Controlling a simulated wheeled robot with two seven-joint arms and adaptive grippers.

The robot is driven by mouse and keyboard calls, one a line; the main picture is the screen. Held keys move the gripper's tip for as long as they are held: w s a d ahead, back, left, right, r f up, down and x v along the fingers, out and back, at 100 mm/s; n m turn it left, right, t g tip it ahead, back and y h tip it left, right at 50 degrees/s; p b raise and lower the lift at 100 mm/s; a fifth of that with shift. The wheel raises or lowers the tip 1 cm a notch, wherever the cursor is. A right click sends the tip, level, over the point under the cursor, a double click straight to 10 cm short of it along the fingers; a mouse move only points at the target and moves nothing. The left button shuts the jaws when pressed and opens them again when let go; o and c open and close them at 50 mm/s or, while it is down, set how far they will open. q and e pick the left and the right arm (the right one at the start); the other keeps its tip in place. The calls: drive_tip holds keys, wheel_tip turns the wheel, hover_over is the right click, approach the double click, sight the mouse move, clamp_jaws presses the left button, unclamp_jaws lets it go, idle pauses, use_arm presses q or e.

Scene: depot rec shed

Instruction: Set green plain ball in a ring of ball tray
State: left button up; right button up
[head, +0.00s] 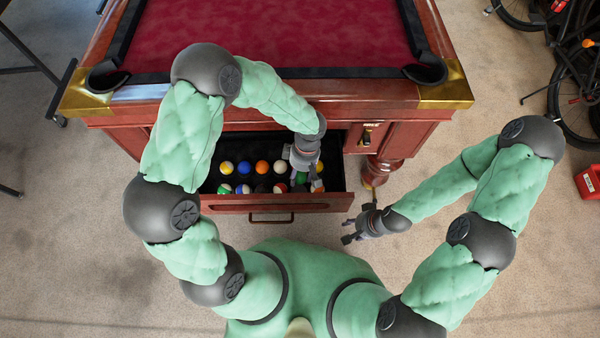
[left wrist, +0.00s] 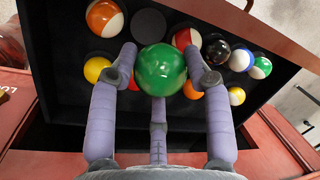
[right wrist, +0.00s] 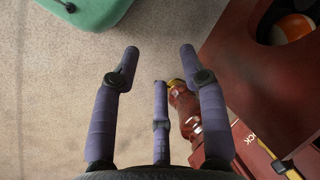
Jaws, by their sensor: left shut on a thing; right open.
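The green plain ball (left wrist: 161,70) is between the fingers of my left gripper (left wrist: 161,62), which is shut on it. It looks larger than the other balls in the left wrist view, so it seems held above the black ball tray (left wrist: 66,78). An empty dark ring (left wrist: 148,24) shows just beyond it, between an orange-striped ball and a red-striped ball. In the head view my left gripper (head: 302,168) is over the right end of the open drawer and partly hides the green ball (head: 302,177). My right gripper (head: 360,226) is open and empty, right of the drawer.
Several other balls sit in the tray, including a yellow ball (left wrist: 96,69) and a black ball (left wrist: 216,51). The wooden drawer front (head: 232,205) stands out below the pool table (head: 270,35). A table leg (head: 385,168) is near my right gripper.

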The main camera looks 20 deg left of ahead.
use_arm(q)
drive_tip(key=shift+f, duration=2.85)
drive_tip(key=shift+f, duration=2.25)
idle(0.3)
drive_tip(key=o, duration=1.3)
drive_tip(key=shift+o, duration=0.2)
drive_tip(key=shift+r, duration=0.1)
wheel_tip(320, 180, up, 12)
drive_tip(key=w+d, duration=0.1)
drive_tip(key=w, duration=0.1)
drive_tip(key=shift+f, duration=0.2)
